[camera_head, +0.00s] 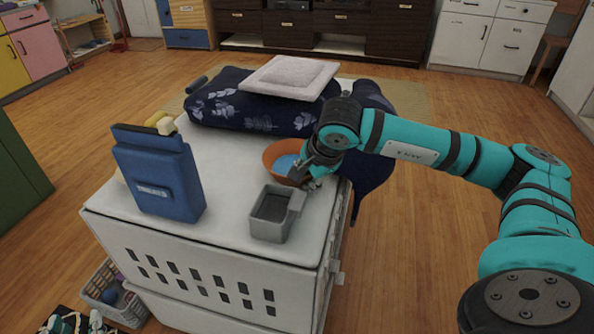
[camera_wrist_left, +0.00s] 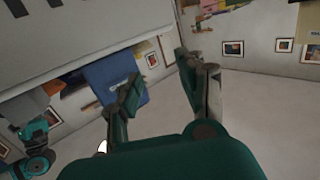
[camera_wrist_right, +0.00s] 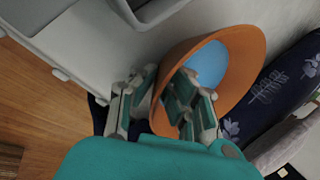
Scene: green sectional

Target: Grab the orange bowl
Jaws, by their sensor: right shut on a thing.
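The orange bowl (camera_head: 279,153), light blue inside, is at the right edge of the white cabinet top; it also shows in the right wrist view (camera_wrist_right: 237,52). My right gripper (camera_head: 308,172) is at the bowl's right side. In the right wrist view my right gripper (camera_wrist_right: 158,108) has one finger inside the bowl and one outside, shut on its wall. The gripper hides part of the near rim. My left gripper (camera_wrist_left: 165,88) is open and empty in the left wrist view, low in front of the cabinet, away from the bowl.
The white cabinet top (camera_head: 222,195) also carries a grey container (camera_head: 270,214) just in front of the bowl, a blue box (camera_head: 160,175) at left, and a dark patterned cushion (camera_head: 240,112) with a pale cushion (camera_head: 290,77) behind. A basket (camera_head: 113,296) stands on the floor at lower left.

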